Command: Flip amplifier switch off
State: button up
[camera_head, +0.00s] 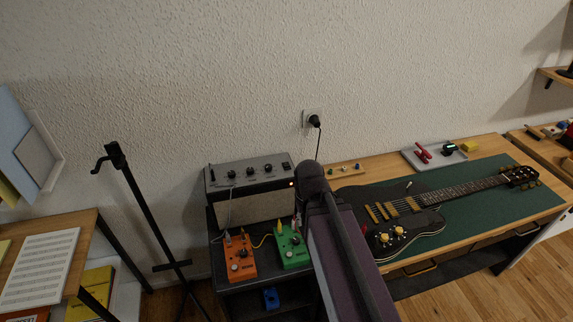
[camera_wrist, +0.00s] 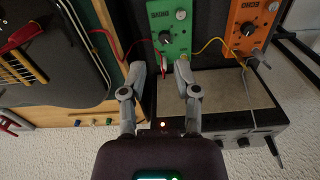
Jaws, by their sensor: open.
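The amplifier (camera_head: 250,207) is a grey and black box with a pale front grille, standing against the wall left of my arm in the head view. Several black knobs line its top panel, and a small orange light glows near its right end, beside my arm. In the wrist view the amplifier (camera_wrist: 232,103) lies below the pedals, with a lit light between my gripper's finger bases. I cannot make out the switch. My gripper (camera_wrist: 159,71) is open and empty, its fingertips near the green pedal's lower edge in this view. My arm hides the gripper in the head view.
An orange pedal (camera_head: 240,258) and a green pedal (camera_head: 292,247) with cables sit before the amplifier. A black guitar (camera_head: 400,208) lies on a green mat (camera_head: 470,218) at right. A black stand (camera_head: 140,195) is at left. A wall plug (camera_head: 314,120) is above.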

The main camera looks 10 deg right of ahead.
jog(key=w+r+t+p, duration=0.1)
jog(key=w+r+p, duration=0.2)
jog(key=w, duration=0.5)
jog(key=w+r+t+p, duration=0.2)
jog(key=w+r+p, duration=0.1)
jog(key=w, duration=0.6)
jog(key=w+r+n+t+p, duration=0.1)
jog(key=w+r+p, duration=0.2)
jog(key=w, duration=0.6)
notch_tip(320, 180, up, 2)
jog(key=shift+r+t+p, duration=0.25)
jog(key=shift+t+p, duration=0.1)
jog(key=shift+t, duration=0.05)
grip_shut()
